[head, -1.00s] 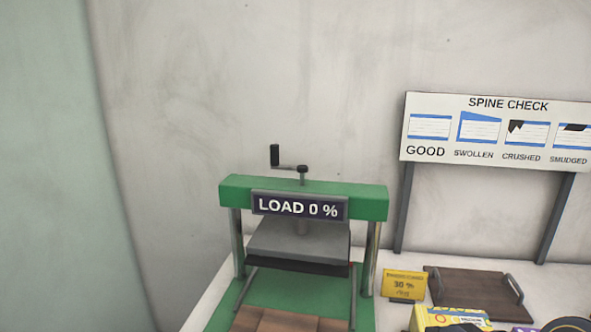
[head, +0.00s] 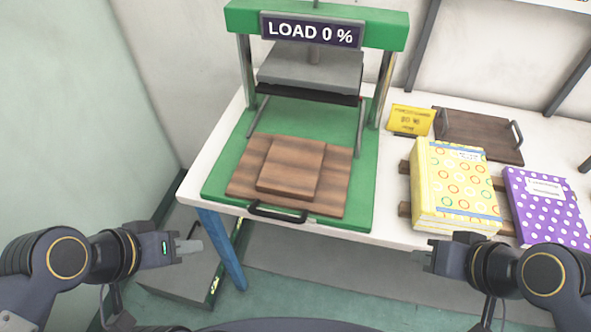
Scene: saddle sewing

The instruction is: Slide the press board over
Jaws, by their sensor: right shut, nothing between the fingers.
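A wide wooden board (head: 240,183) with a black handle (head: 278,212) on its front edge lies on the green base of the press (head: 385,150), in front of the raised grey plate (head: 310,68). A smaller wooden block (head: 290,168) lies on top of it. The press sign reads LOAD 0 %. A darker board (head: 480,135) with two metal handles lies at the back right of the table. My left gripper (head: 198,246) is low at the left, in front of the table; its jaw state is unclear. My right gripper (head: 420,258) is shut and empty, in front of the table's edge.
A yellow book stack with coloured rings (head: 455,185) and a purple dotted book (head: 545,205) are on the right of the white table (head: 390,205). A small yellow card (head: 410,120) stands beside the press. A grey box (head: 190,275) sits on the floor at left.

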